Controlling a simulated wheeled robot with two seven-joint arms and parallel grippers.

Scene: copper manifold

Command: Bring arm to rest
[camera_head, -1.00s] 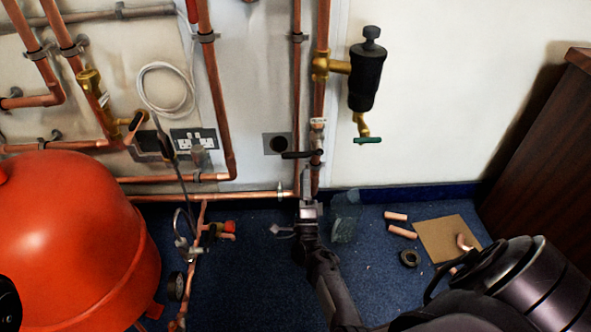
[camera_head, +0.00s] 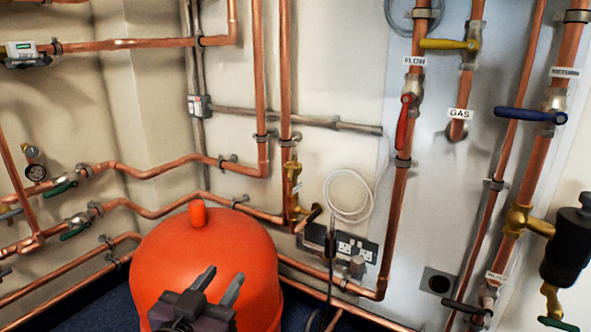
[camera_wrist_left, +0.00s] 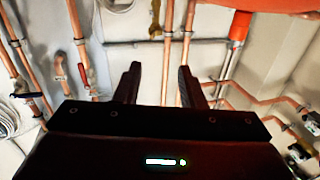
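My left gripper (camera_head: 220,280) shows at the bottom of the head view, in front of the orange-red rounded tank (camera_head: 215,250). Its two dark fingers point up and stand apart, with nothing between them. The left wrist view shows the same gripper (camera_wrist_left: 160,75) with its fingers apart and empty. Copper pipes and a pale wall lie beyond the fingers there; I see no contact. Most of my left arm is out of view. My right gripper is not in the head view or the left wrist view.
Copper pipes run over the walls. A red lever (camera_head: 404,122), a yellow lever (camera_head: 449,44) and a blue lever (camera_head: 530,115) stick out from pipes. A black-bodied tap fitting (camera_head: 570,245) is at the right edge. Little bare blue floor (camera_head: 95,310) shows.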

